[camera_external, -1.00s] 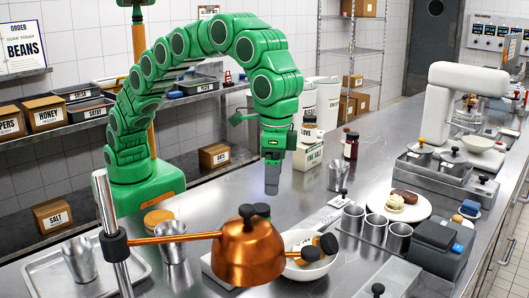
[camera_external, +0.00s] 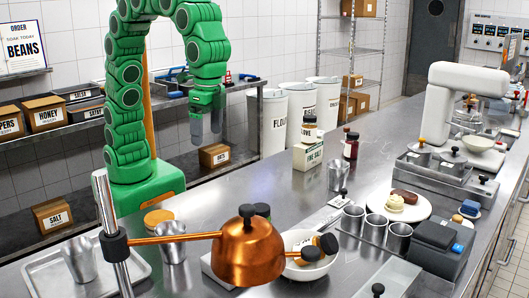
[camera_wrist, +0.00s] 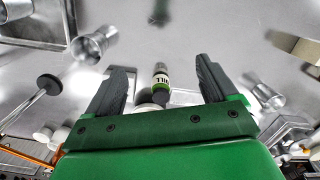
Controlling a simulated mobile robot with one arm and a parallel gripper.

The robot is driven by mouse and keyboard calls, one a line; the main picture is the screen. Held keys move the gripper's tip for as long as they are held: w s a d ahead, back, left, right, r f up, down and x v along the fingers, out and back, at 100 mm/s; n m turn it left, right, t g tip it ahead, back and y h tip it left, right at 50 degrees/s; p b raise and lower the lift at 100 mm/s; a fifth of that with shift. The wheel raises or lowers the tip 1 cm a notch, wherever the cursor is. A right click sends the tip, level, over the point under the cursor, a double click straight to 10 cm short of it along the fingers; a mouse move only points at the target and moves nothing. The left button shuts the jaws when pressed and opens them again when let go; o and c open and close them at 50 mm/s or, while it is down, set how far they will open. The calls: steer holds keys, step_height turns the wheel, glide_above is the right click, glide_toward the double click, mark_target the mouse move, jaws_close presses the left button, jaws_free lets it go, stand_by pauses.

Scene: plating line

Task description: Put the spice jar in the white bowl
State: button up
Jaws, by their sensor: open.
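The white bowl (camera_external: 321,271) stands on the steel counter, partly hidden by a copper dome-shaped vessel (camera_external: 248,257). Dark-capped jars (camera_external: 328,243) show at the bowl; I cannot tell whether all lie in it. My gripper (camera_external: 206,130) hangs high at the left, away from the bowl, above the low shelf side. In the wrist view my gripper (camera_wrist: 161,68) is open, its fingers wide apart. A small jar with a green-and-white label (camera_wrist: 161,78) shows between the fingers in the picture, not gripped. I cannot tell for sure which jar is the task's spice jar.
A jar (camera_external: 310,130) stands on a salt box (camera_external: 308,155), near a dark red jar (camera_external: 351,146). Metal cups (camera_external: 376,228), a dessert plate (camera_external: 426,210) and a grey device (camera_external: 437,246) crowd the right.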

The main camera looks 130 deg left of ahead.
steer(key=s+f+m, duration=0.2)
steer(key=s+f, duration=0.2)
steer(key=s, duration=1.3)
steer(key=s+f+m, duration=0.2)
steer(key=s+f, duration=0.2)
steer(key=s, duration=1.2)
steer(key=shift+s+g, duration=0.35)
steer(key=shift+g, duration=0.05)
